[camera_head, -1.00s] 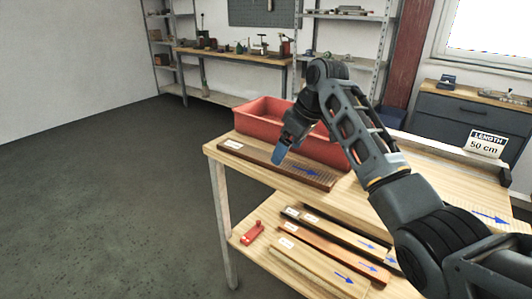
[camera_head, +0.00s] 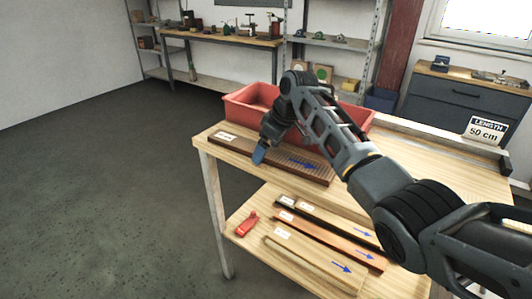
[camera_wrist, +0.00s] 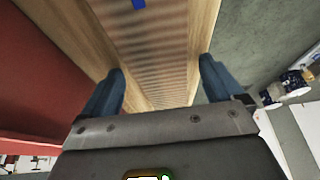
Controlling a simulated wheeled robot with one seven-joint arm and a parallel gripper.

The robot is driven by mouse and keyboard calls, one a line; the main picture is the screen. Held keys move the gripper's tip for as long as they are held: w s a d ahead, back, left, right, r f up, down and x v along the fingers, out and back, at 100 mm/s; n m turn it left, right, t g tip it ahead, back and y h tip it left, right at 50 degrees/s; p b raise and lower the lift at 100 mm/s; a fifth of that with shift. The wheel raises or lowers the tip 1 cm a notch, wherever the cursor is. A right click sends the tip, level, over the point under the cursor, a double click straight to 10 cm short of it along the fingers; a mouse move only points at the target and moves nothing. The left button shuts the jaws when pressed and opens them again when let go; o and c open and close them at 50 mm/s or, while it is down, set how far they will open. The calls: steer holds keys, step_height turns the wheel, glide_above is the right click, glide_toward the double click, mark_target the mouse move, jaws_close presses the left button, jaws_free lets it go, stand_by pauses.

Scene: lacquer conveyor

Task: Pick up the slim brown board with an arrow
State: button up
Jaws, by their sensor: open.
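A brown board (camera_head: 290,163) with a ribbed top, a white label at its left end and a blue arrow towards its right lies on the upper tabletop. My gripper (camera_head: 261,156) is over its left half in the head view. In the wrist view my gripper (camera_wrist: 160,85) is open, and the ribbed board (camera_wrist: 155,45) runs between its fingers, with nothing held. Whether the fingers are level with the board I cannot tell. On the lower shelf lie a reddish-brown slim board (camera_head: 322,238), a dark board (camera_head: 338,226) and a pale board (camera_head: 308,263), with blue arrows.
A red bin (camera_head: 245,107) stands directly behind the ribbed board; its wall (camera_wrist: 35,75) is close on the left in the wrist view. A small red object (camera_head: 247,224) lies on the shelf. A "LENGTH 50 cm" sign (camera_head: 485,130) stands at right. Floor at left is clear.

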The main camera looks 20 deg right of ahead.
steer(key=shift+f, duration=0.1)
steer(key=c, duration=1.4)
